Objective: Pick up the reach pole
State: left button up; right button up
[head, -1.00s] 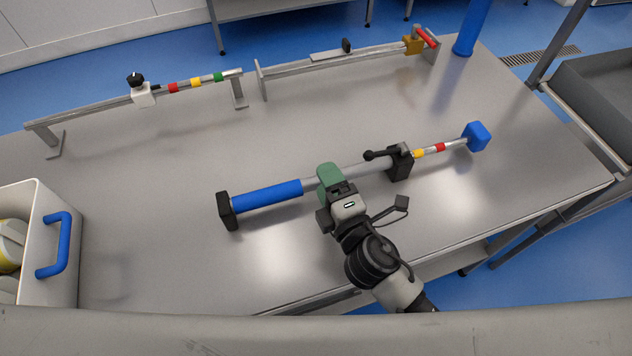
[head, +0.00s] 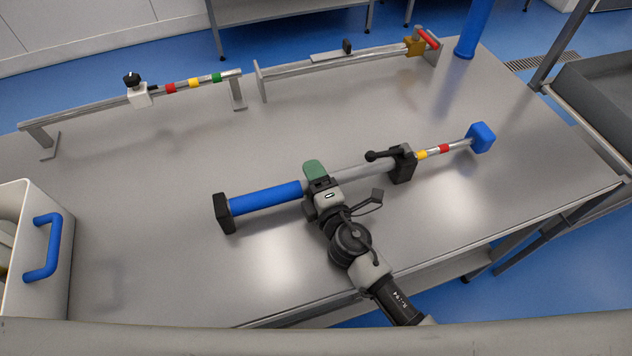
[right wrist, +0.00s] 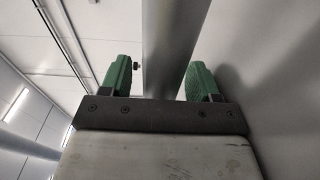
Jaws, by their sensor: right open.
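The reach pole lies across the table, with a blue grip sleeve (head: 266,198), a grey tube (head: 360,172), a black clamp with a lever (head: 402,164), yellow and red bands and a blue end block (head: 480,138). A black block (head: 223,212) is at its left end. My right gripper (head: 315,169) is at the grey tube just right of the blue sleeve. In the right wrist view the grey tube (right wrist: 170,45) passes between the two green fingers (right wrist: 160,80), with a gap visible on each side. My left gripper is not in view.
A white tub with a blue handle (head: 42,246) stands at the left. A rail with a white slider (head: 138,95) and another rail with a brown block (head: 414,46) lie along the table's back. A blue post (head: 472,30) stands at the back right. The front right tabletop is clear.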

jog(key=shift+w+a, duration=0.1)
jog(key=shift+w, duration=0.2)
jog(key=shift+s, duration=0.1)
grip_shut()
jog(key=shift+r, duration=0.1)
jog(key=shift+r, duration=0.1)
